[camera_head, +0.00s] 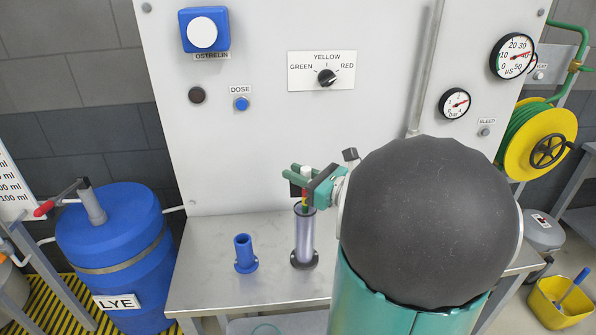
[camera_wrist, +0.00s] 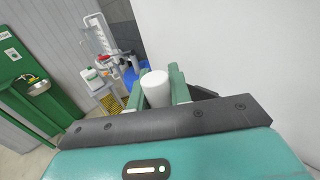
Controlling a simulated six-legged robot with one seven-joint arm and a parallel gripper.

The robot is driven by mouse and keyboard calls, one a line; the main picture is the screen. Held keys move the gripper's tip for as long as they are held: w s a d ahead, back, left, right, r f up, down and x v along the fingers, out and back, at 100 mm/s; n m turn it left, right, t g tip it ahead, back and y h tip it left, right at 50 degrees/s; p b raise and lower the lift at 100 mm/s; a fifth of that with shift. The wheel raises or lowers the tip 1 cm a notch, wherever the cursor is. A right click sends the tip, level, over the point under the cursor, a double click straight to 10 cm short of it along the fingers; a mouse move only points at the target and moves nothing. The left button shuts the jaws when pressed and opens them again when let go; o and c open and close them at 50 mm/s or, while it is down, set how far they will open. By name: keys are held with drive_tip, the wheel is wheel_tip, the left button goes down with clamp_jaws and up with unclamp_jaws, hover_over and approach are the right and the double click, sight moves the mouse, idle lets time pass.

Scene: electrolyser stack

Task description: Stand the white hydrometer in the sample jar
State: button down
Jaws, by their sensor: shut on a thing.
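The white hydrometer (camera_head: 306,177) is held upright by my gripper (camera_head: 300,179), which is shut on it. Its white top also shows between the jaws in the wrist view (camera_wrist: 155,86). Coloured red, yellow and green bands show on it below the jaws. The sample jar (camera_head: 305,236) is a clear upright cylinder on a dark foot, standing on the steel bench. The hydrometer's lower part is over or inside the jar's mouth; how deep it reaches I cannot tell.
A short blue tube-shaped holder (camera_head: 244,253) stands on the bench (camera_head: 200,283) left of the jar. Behind is a white panel (camera_head: 250,145) with knob, buttons and gauges. A blue lye barrel (camera_head: 115,240) is at left. The bench's front left is clear.

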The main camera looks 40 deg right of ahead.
drive_tip(key=shift+f, duration=0.7)
drive_tip(key=c, duration=1.2)
unclamp_jaws()
drive_tip(key=shift+s, duration=0.1)
drive_tip(key=v, duration=1.3)
drive_tip(key=shift+s+d, duration=0.2)
drive_tip(key=shift+s, duration=0.1)
